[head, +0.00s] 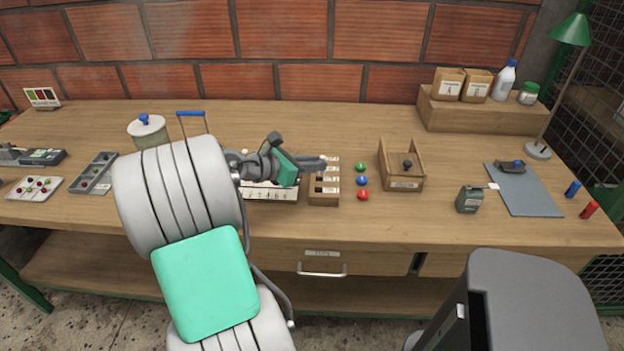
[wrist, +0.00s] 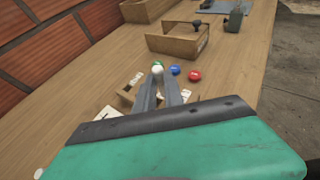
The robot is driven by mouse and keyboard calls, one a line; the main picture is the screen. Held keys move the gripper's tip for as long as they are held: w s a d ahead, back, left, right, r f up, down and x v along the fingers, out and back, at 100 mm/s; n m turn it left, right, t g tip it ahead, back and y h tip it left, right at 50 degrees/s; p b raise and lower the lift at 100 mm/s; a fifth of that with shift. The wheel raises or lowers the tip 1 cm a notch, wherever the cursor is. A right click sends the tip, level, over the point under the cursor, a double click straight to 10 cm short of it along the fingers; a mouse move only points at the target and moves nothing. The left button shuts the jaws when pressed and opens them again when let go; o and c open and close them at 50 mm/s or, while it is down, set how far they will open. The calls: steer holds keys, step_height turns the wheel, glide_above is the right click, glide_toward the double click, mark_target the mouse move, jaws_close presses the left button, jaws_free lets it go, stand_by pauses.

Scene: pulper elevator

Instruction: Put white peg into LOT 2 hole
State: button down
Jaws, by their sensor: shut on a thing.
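My gripper (head: 318,163) is above the small wooden block (head: 324,200), which has dark openings and white labels too small to read. I cannot tell which one is LOT 2. In the wrist view my gripper (wrist: 160,88) is shut on the white peg (wrist: 157,70), whose round white top shows between the fingertips. The rest of the peg is hidden by the fingers. The wooden block (wrist: 126,96) is partly hidden behind them. Whether the peg touches the block cannot be told.
Green (head: 360,167), blue (head: 362,180) and red (head: 363,195) round-topped pieces stand right of the block. An open wooden box (head: 404,185) is further right. A white numbered strip (head: 270,194) lies left of the block. Bare table lies in front.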

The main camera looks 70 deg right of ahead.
mark_target(311, 183)
steer(key=shift+w+d+f, duration=0.3)
steer(key=shift+d+f, duration=0.15)
steer(key=shift+f, duration=0.15)
steer(key=shift+w+d+f, duration=0.25)
steer(key=shift+d+f, duration=0.15)
steer(key=shift+f, duration=0.2)
steer(key=f, duration=0.2)
steer(key=f+b, duration=0.1)
steer(key=shift+w+d+f, duration=0.15)
steer(key=shift+d+f, duration=0.1)
steer(key=shift+f, duration=0.05)
steer(key=c, duration=1.4)
jaws_free()
steer(key=shift+c, duration=0.2)
steer(key=shift+a, duration=0.1)
